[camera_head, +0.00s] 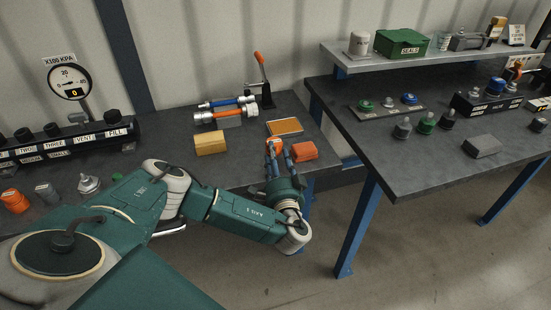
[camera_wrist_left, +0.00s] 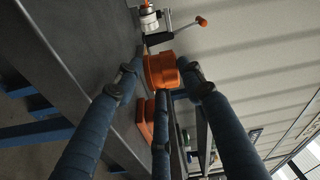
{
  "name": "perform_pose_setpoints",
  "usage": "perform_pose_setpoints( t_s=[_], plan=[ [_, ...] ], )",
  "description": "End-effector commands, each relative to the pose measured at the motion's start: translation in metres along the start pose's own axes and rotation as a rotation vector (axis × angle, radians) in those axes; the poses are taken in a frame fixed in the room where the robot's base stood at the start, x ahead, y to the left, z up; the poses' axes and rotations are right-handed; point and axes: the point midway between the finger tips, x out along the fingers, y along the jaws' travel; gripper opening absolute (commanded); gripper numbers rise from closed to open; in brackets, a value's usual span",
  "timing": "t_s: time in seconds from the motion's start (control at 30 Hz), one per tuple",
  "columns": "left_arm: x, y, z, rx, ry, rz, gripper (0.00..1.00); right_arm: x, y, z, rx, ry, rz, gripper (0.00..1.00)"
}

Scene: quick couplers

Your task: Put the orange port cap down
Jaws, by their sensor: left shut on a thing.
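My left gripper (camera_head: 274,150) is shut on the orange port cap (camera_head: 272,144), near the front edge of the left bench (camera_head: 240,170). In the left wrist view the cap (camera_wrist_left: 160,70) is a short orange cylinder between the blue-sleeved fingers (camera_wrist_left: 164,85). In the head view the fingers hide much of it. I cannot tell whether it touches the bench. My right gripper is not in view.
An orange block (camera_head: 303,151) lies just right of the gripper. A lever device (camera_head: 263,85) stands farther back. Bare bench lies left of the gripper.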

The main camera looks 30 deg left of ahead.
Motion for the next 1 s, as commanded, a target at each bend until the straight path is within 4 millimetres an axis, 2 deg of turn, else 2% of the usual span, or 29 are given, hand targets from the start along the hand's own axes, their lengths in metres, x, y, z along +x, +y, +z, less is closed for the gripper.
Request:
perform_pose_setpoints(
  t_s=[0.1, 0.83, 0.87, 0.9, 1.0],
  plan=[
    [0.000, 0.008, 0.002, -0.001, 0.001, -0.001, 0.17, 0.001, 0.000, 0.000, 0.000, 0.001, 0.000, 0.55],
    [-0.001, 0.021, 0.007, 0.001, 0.000, 0.002, 0.17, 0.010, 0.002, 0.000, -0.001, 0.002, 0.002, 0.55],
    [-0.001, 0.021, 0.007, 0.001, 0.000, 0.003, 0.41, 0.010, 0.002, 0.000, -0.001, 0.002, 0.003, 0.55],
    [-0.001, 0.021, 0.007, 0.002, 0.000, 0.004, 0.47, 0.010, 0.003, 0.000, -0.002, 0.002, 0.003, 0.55],
    [-0.002, 0.022, 0.008, 0.003, 0.000, 0.006, 0.47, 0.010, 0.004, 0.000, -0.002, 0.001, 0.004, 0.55]
  ],
)
